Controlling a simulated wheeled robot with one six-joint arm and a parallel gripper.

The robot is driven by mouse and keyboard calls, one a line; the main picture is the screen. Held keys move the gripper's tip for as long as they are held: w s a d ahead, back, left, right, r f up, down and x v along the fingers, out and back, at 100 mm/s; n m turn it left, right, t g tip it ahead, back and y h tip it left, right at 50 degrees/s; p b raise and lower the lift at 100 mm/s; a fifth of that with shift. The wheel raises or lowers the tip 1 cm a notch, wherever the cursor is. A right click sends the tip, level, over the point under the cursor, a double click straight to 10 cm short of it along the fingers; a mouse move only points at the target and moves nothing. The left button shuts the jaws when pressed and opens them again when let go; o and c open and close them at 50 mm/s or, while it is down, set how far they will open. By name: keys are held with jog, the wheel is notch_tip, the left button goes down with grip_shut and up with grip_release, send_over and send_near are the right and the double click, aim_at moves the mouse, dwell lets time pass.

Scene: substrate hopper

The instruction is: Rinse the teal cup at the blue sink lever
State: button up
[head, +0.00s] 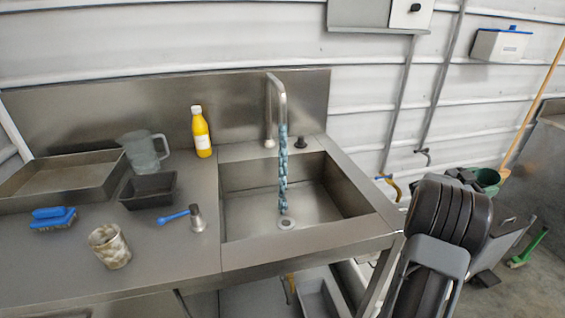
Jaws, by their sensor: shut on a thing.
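The steel sink (240,219) is in the middle of the head view, with a tall tap (281,90) at its back. A bluish stream of water (283,175) runs from the tap to the drain. A blue lever (173,216) sticks out from a short metal post (198,219) on the counter, left of the basin. I cannot make out the teal cup. My dark arm fills the lower right, but its fingers do not show, so I cannot see what it holds.
Left of the sink stand a mottled cup (110,246), a blue brush (53,218), a black tray (148,190), a clear pitcher (143,151), a large metal pan (62,182) and a yellow bottle (201,133). The basin floor is clear around the drain.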

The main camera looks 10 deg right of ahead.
jog(key=shift+a, duration=0.2)
jog(key=shift+w+a, duration=0.15)
jog(key=shift+a, duration=0.25)
jog(key=shift+d, duration=0.2)
jog(key=shift+d, duration=0.4)
jog(key=shift+a, duration=0.15)
jog(key=shift+a, duration=0.4)
jog(key=shift+d, duration=0.15)
jog(key=shift+d, duration=0.45)
jog(key=shift+a, duration=0.25)
